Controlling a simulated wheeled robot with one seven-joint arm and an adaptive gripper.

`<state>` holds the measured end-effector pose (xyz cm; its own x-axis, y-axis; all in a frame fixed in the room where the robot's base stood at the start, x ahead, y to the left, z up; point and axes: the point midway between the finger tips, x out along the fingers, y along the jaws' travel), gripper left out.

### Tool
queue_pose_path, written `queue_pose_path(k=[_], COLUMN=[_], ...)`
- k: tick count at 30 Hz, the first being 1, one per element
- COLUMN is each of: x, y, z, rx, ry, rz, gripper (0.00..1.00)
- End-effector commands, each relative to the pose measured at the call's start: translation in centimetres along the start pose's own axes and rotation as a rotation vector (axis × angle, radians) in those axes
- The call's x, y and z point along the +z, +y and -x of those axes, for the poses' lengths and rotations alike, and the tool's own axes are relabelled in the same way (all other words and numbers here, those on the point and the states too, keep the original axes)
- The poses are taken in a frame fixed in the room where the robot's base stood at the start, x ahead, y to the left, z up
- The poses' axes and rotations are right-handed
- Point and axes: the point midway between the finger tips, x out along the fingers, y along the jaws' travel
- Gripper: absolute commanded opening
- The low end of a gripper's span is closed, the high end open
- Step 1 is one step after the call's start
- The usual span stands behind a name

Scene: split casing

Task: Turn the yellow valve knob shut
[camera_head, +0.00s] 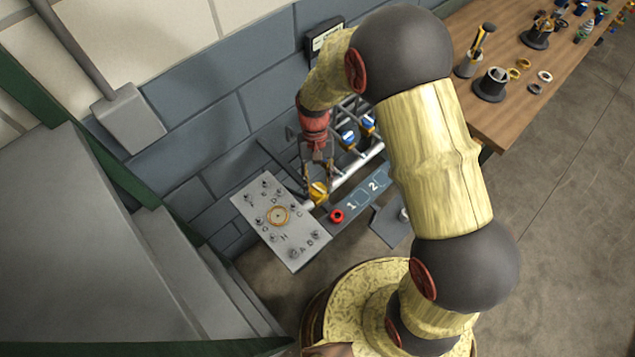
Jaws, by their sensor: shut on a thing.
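The yellow valve knob (318,193) sits at the near left end of a grey pipe, just right of a grey panel. My gripper (317,180) reaches down to it from above, its dark fingers closed on the knob from both sides. The fingers hide part of the knob, and its exact turn angle is too small to read. The pipe (340,186) runs up and right from the knob, behind my arm.
A grey panel (248,203) with a brass ring and several small fittings lies left of the knob. A red ring-shaped part (337,215) sits close by, beside a plate marked 1 and 2 (366,193). Blue-topped valves (348,138) stand behind. A wooden table (505,110) is at right.

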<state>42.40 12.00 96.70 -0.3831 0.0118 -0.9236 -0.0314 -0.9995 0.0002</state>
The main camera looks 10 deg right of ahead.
Motion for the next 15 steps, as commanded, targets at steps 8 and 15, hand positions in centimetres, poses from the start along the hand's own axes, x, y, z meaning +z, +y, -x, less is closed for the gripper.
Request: queue_pose_path(k=[8, 15], x=[-0.03, -0.04], y=[0.08, 0.09], z=[0.08, 0.04], rx=[-0.05, -0.066], ry=[0.002, 0.002], rz=[-0.119, -0.158], gripper=[0.11, 0.11])
